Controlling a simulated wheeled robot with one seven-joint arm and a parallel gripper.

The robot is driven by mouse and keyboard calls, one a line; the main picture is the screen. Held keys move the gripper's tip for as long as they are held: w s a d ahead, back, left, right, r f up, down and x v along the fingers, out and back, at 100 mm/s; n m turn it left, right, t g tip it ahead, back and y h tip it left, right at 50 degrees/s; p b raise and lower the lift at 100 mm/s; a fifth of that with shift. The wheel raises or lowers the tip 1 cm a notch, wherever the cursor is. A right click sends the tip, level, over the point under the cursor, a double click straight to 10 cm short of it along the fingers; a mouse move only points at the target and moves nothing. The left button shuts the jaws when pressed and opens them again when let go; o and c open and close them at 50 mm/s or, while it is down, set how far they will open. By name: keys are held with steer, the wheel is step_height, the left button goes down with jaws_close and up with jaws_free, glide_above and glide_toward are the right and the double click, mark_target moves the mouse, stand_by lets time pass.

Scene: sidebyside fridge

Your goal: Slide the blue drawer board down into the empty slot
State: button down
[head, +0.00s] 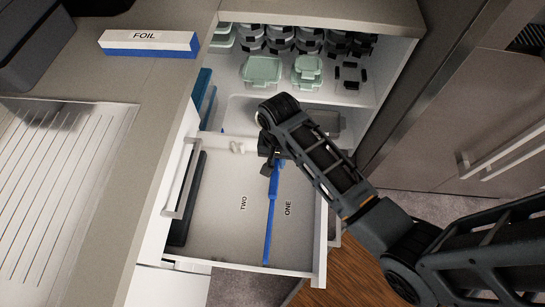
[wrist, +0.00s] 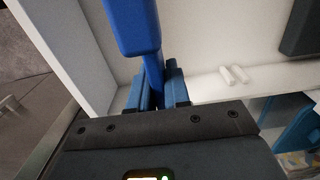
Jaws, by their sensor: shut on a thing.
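The blue drawer board (head: 268,220) shows nearly edge-on in the head view, running front to back over the open white drawer (head: 225,245), between the floor labels TWO and ONE. My gripper (head: 271,163) is shut on the board's far end, near the drawer's back wall. In the wrist view, the blue board (wrist: 133,28) rises between my two fingers (wrist: 157,90). White slot ribs (head: 237,146) stand on the back wall to the left of the board; they also show in the wrist view (wrist: 233,75). The board's lower edge is hidden, so I cannot tell whether it sits in a slot.
Shelves behind hold green-lidded containers (head: 262,70) and stacked jars. A foil box (head: 149,43) lies on the counter at left. A cabinet with bar handles (head: 505,150) stands at right.

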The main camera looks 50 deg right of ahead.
stand_by(0.3)
steer(key=shift+f+b, duration=1.65)
steer(key=shift+f, duration=1.25)
steer(key=shift+f, duration=3.1)
stand_by(1.0)
steer(key=c, duration=1)
jaws_free()
